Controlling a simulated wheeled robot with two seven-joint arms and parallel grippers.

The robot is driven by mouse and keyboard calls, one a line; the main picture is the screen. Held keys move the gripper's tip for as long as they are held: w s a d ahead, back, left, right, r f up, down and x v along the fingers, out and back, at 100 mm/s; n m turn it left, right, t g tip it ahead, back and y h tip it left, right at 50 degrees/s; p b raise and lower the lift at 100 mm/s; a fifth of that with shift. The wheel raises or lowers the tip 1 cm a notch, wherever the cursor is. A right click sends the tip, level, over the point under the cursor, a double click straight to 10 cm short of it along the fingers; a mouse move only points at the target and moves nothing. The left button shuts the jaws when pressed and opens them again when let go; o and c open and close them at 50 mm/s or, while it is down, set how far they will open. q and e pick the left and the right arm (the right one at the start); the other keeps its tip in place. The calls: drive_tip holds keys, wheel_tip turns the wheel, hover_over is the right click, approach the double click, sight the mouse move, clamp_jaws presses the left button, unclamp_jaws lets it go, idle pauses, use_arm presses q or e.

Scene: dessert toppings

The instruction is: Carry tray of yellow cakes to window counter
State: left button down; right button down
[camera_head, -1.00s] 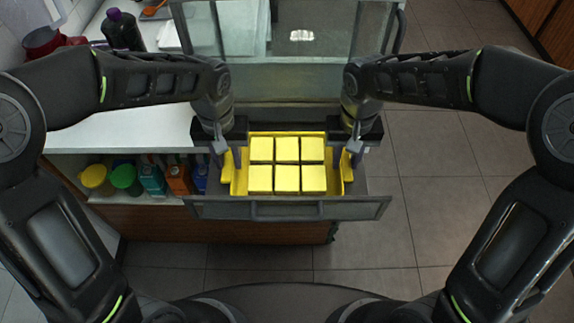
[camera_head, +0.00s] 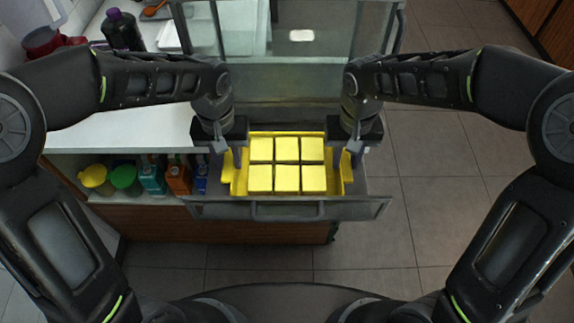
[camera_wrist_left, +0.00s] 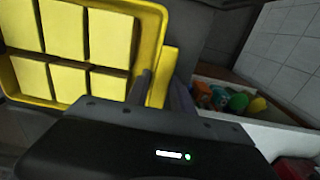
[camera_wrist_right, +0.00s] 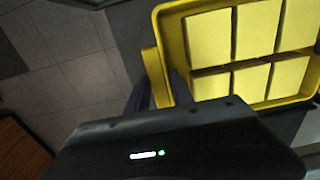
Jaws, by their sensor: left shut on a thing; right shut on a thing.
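The yellow tray (camera_head: 238,183) holds several square yellow cakes (camera_head: 286,178) in two rows. It sits level within the pulled-out drawer (camera_head: 225,210) of the glass-fronted case. My left gripper (camera_head: 226,160) is shut on the tray's left handle, and my right gripper (camera_head: 346,160) is shut on its right handle. The left wrist view shows the tray rim (camera_wrist_left: 152,60) beside the left gripper. The right wrist view shows the tray (camera_wrist_right: 172,50) beside the right gripper. I cannot tell which surface is the window counter.
A white counter (camera_head: 130,133) lies left of the drawer, with a dark bottle (camera_head: 122,31) and red containers (camera_head: 42,42) on it. Colored bottles and lidded jars (camera_head: 125,178) stand on the shelf below. Tiled floor (camera_head: 440,190) is clear at the right.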

use_arm(q)
drive_tip(key=shift+r, duration=0.15)
use_arm(e)
drive_tip(key=shift+r, duration=0.15)
